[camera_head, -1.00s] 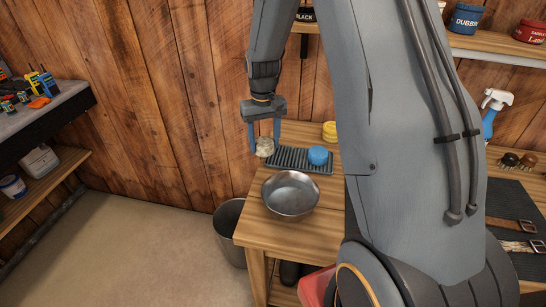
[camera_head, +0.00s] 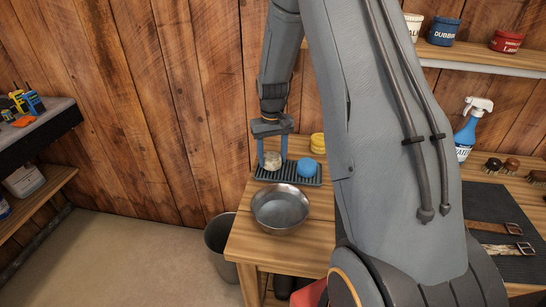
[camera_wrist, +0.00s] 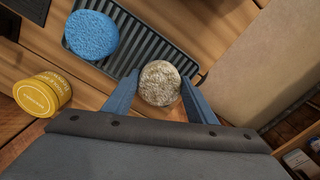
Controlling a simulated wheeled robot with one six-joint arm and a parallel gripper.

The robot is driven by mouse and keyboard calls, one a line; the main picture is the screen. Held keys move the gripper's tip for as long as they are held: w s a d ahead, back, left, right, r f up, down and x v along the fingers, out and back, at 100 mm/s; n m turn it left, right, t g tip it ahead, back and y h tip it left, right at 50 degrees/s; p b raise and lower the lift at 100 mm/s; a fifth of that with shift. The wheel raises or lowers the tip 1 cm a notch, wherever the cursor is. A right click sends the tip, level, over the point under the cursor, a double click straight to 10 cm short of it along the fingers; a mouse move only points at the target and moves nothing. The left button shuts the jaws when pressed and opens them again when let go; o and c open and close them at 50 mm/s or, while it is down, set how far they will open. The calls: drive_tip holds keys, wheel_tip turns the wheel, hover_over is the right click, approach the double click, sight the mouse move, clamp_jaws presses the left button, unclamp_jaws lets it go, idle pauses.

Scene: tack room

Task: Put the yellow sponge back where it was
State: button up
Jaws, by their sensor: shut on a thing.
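A round, rough, pale tan-yellow sponge (camera_head: 272,161) is between the blue fingers of my gripper (camera_head: 272,164). In the wrist view the sponge (camera_wrist: 159,84) sits between the two fingertips (camera_wrist: 160,77), with a finger on each side. The gripper points down at the left part of a dark ribbed rack (camera_head: 300,181). In the wrist view the sponge overlaps one end of the rack (camera_wrist: 135,43); I cannot tell whether it touches it. A round blue sponge (camera_head: 307,168) lies on the rack, to the right of my gripper; it also shows in the wrist view (camera_wrist: 90,36).
A metal bowl (camera_head: 280,209) stands on the wooden bench (camera_head: 250,245) in front of the rack. A bin (camera_head: 219,237) is on the floor left of the bench. My arm hides the middle of the bench.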

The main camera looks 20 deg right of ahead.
sight(272, 157)
drive_tip(key=shift+f, duration=0.45)
drive_tip(key=shift+f, duration=0.2)
drive_tip(key=o, duration=1.3)
drive_tip(key=shift+r, duration=0.1)
wheel_tip(272, 157, up, 11)
drive_tip(key=b, duration=0.4)
drive_tip(key=shift+n+t, duration=0.7)
drive_tip(key=s+a, duration=0.4)
drive_tip(key=s, duration=0.3)
drive_tip(key=s+a+f, duration=0.1)
drive_tip(key=s+a, duration=0.3)
drive_tip(key=s, duration=0.3)
drive_tip(key=s+a+f, duration=0.1)
drive_tip(key=s+a, duration=0.3)
drive_tip(key=s, duration=0.3)
drive_tip(key=shift+s, duration=0.3)
